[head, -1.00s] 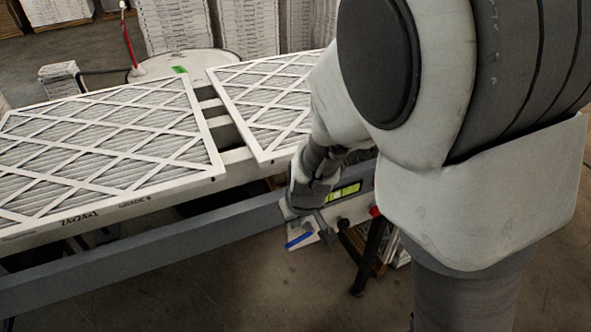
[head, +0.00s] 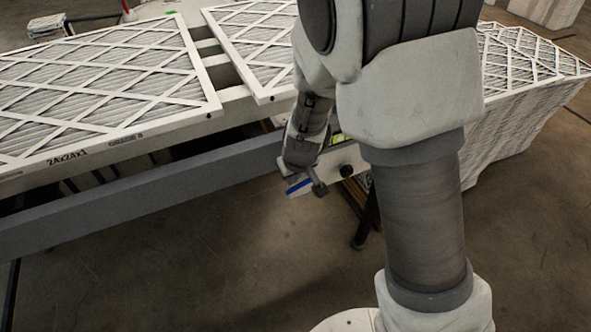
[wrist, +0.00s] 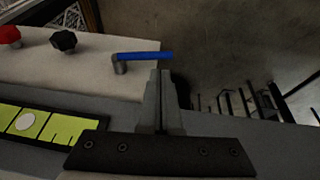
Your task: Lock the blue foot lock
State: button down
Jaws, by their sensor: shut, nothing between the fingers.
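The blue foot lock is a blue lever on a short grey post. In the wrist view the blue lever (wrist: 147,56) points right from its post, above a pale panel. In the head view the blue lever (head: 299,187) shows just below my gripper (head: 285,169), at the end of the grey rail. My gripper is shut and empty. In the wrist view its fingertips (wrist: 160,74) lie just below the lever, right of the post. They look close to it, but I cannot tell whether they touch.
A black knob (wrist: 64,40) and a red knob (wrist: 9,36) sit left of the lever. A yellow-green label (wrist: 45,125) lies on the grey rail (head: 150,198). Framed filters (head: 100,85) lie on the table above. Another filter stack (head: 520,100) stands right. Floor in front is clear.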

aim_at(294, 188)
jog(key=shift+d+b+x, duration=0.2)
jog(key=shift+b+x, duration=0.15)
jog(key=shift+x, duration=0.6)
jog(key=shift+d+b+x, duration=0.2)
jog(key=shift+b+x, duration=0.15)
jog(key=shift+x, duration=0.6)
jog(key=shift+s, duration=0.2)
jog(key=shift+p, duration=0.45)
